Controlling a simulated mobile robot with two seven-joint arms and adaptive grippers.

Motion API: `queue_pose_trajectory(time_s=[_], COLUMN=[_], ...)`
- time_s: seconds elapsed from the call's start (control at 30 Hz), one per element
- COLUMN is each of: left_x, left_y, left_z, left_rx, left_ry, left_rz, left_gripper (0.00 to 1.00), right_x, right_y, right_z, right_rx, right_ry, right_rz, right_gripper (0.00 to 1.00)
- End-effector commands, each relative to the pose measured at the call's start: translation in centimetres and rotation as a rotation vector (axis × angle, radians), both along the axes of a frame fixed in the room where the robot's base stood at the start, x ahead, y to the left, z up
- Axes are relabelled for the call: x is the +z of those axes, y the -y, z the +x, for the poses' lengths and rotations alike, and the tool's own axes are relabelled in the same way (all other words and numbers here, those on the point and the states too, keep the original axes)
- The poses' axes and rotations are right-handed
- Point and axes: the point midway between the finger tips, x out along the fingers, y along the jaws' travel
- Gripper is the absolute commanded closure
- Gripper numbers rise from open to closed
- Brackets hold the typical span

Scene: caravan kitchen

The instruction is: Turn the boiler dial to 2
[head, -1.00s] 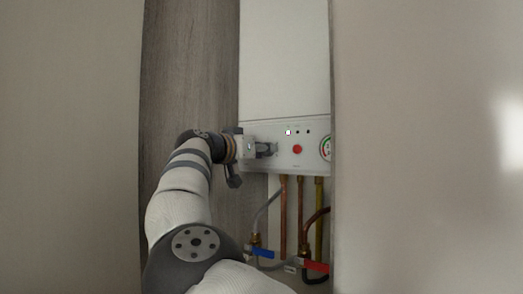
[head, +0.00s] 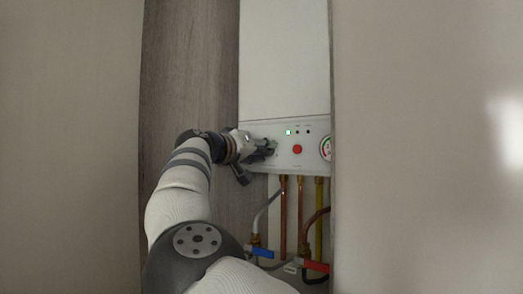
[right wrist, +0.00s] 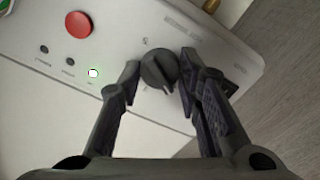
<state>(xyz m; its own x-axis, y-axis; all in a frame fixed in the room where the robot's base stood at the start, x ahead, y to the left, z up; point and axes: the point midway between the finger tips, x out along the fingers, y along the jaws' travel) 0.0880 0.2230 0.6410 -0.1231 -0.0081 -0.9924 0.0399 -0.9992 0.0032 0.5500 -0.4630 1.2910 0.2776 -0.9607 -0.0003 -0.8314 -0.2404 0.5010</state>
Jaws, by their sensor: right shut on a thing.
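The white boiler (head: 285,75) hangs on the wall in the head view, with its control panel along the lower part. The dark, round boiler dial (right wrist: 159,70) shows in the right wrist view with a raised grip ridge; its number marks are too small to read. My right gripper (right wrist: 160,78) is shut on the dial, one finger on each side. In the head view my right gripper (head: 268,147) reaches the panel's left part and hides the dial. My left gripper is not in view.
A red button (head: 297,149), a lit green indicator (head: 288,132) and a round gauge (head: 326,148) sit right of the dial. Copper pipes (head: 283,215) and valves with blue (head: 262,252) and red (head: 316,267) handles are below. Pale panels (head: 430,150) flank the niche closely.

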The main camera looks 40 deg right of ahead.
Motion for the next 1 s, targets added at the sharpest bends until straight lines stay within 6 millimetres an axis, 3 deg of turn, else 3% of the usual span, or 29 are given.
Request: queue_pose_trajectory(time_s=[0.27,0.3,0.37,0.83,1.0], left_x=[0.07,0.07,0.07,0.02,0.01], left_y=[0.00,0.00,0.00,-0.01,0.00], left_z=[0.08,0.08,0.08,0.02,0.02], left_rx=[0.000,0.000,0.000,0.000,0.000], left_ry=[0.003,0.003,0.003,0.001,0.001], left_rz=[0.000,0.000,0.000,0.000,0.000], left_gripper=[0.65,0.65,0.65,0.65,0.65], right_x=[0.64,0.64,0.59,0.13,0.10], right_y=[0.03,0.02,0.02,0.00,0.00], right_z=[-0.16,-0.16,-0.17,-0.03,-0.02], right_rx=[0.002,0.002,0.002,0.000,0.001], right_ry=[0.007,0.007,0.006,0.012,0.217], right_rz=[-0.009,-0.009,-0.008,0.001,0.059], right_gripper=[0.96,0.62,0.48,0.48,0.48])
